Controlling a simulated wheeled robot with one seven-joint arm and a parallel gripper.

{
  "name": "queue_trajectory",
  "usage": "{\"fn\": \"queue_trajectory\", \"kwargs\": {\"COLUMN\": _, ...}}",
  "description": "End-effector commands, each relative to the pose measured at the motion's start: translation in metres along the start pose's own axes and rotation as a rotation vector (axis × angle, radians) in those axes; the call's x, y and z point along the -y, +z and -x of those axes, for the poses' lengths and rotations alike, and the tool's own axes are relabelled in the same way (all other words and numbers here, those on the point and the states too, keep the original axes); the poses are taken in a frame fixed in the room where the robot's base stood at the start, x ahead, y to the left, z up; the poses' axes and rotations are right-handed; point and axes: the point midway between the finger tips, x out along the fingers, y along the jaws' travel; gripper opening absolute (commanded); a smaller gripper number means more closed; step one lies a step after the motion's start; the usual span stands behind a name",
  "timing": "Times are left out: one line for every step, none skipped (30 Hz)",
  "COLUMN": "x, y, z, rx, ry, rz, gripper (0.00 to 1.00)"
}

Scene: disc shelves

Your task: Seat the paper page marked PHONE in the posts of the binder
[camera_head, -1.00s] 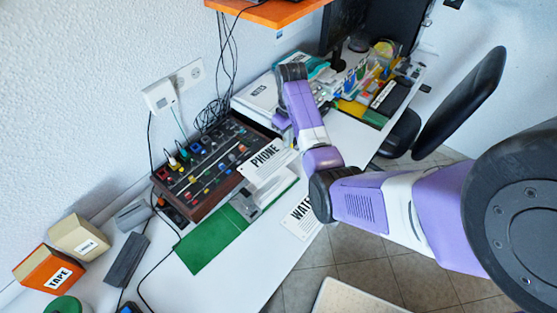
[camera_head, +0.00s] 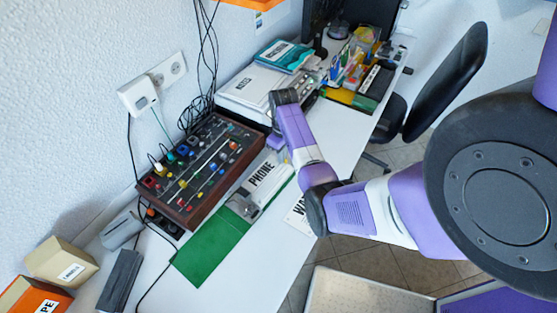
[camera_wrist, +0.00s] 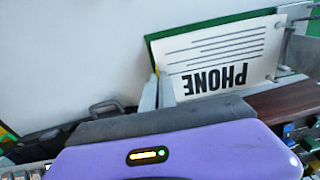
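The white PHONE page (camera_head: 266,172) lies over the right half of the open green binder (camera_head: 211,247), its lettering upside down in the wrist view (camera_wrist: 222,62). My gripper (camera_head: 284,154) is at the page's far end. In the wrist view its narrow grey fingers (camera_wrist: 160,90) are close together at the page's edge and look shut on it. The binder's metal mechanism (camera_head: 243,206) is at the page's near end; it also shows at the right of the wrist view (camera_wrist: 291,72). I cannot tell whether the posts pass through the page's holes.
A second lettered page (camera_head: 298,216) lies right of the binder, partly behind my arm. A knobbed mixer panel (camera_head: 200,170) stands close on the left. A white device (camera_head: 262,90) and a stationery tray (camera_head: 362,75) are farther back.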

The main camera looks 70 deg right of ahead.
Motion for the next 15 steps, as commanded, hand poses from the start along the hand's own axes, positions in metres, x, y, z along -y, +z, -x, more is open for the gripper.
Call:
{"fn": "queue_trajectory", "kwargs": {"x": -0.001, "y": 0.0007, "z": -0.0033, "rx": -0.001, "ry": 0.0, "rz": -0.001, "gripper": 0.0}}
{"fn": "queue_trajectory", "kwargs": {"x": -0.0011, "y": 0.0008, "z": -0.0028, "rx": -0.001, "ry": 0.001, "rz": -0.001, "gripper": 0.0}}
{"fn": "queue_trajectory", "kwargs": {"x": -0.0011, "y": 0.0008, "z": -0.0018, "rx": -0.001, "ry": 0.001, "rz": -0.001, "gripper": 0.0}}
{"fn": "queue_trajectory", "kwargs": {"x": -0.0011, "y": 0.0007, "z": -0.0013, "rx": -0.001, "ry": 0.0, "rz": -0.001, "gripper": 0.0}}
{"fn": "queue_trajectory", "kwargs": {"x": -0.001, "y": 0.0007, "z": -0.0011, "rx": -0.001, "ry": 0.0, "rz": 0.0, "gripper": 0.0}}
{"fn": "queue_trajectory", "kwargs": {"x": -0.001, "y": 0.0007, "z": -0.0011, "rx": -0.001, "ry": 0.0, "rz": 0.0, "gripper": 0.0}}
{"fn": "queue_trajectory", "kwargs": {"x": -0.001, "y": 0.0007, "z": -0.0011, "rx": -0.001, "ry": 0.0, "rz": 0.0, "gripper": 0.0}}
{"fn": "queue_trajectory", "kwargs": {"x": -0.0009, "y": 0.0007, "z": -0.0012, "rx": -0.001, "ry": 0.0, "rz": 0.0, "gripper": 0.0}}
{"fn": "queue_trajectory", "kwargs": {"x": -0.0009, "y": 0.0007, "z": -0.0019, "rx": -0.001, "ry": 0.0, "rz": 0.0, "gripper": 0.0}}
{"fn": "queue_trajectory", "kwargs": {"x": -0.0008, "y": 0.0007, "z": -0.0028, "rx": 0.0, "ry": 0.0, "rz": 0.0, "gripper": 0.0}}
{"fn": "queue_trajectory", "kwargs": {"x": -0.0008, "y": 0.0007, "z": -0.0038, "rx": 0.0, "ry": 0.0, "rz": 0.0, "gripper": 0.0}}
{"fn": "queue_trajectory", "kwargs": {"x": -0.0008, "y": 0.0007, "z": -0.0051, "rx": 0.0, "ry": 0.0, "rz": 0.0, "gripper": 0.0}}
{"fn": "queue_trajectory", "kwargs": {"x": -0.0009, "y": 0.0007, "z": -0.0041, "rx": 0.0, "ry": 0.0, "rz": 0.0, "gripper": 0.07}}
{"fn": "queue_trajectory", "kwargs": {"x": -0.0009, "y": 0.0007, "z": -0.004, "rx": 0.0, "ry": 0.0, "rz": 0.0, "gripper": 0.13}}
{"fn": "queue_trajectory", "kwargs": {"x": -0.0009, "y": 0.0007, "z": -0.004, "rx": 0.0, "ry": 0.0, "rz": 0.0, "gripper": 0.21}}
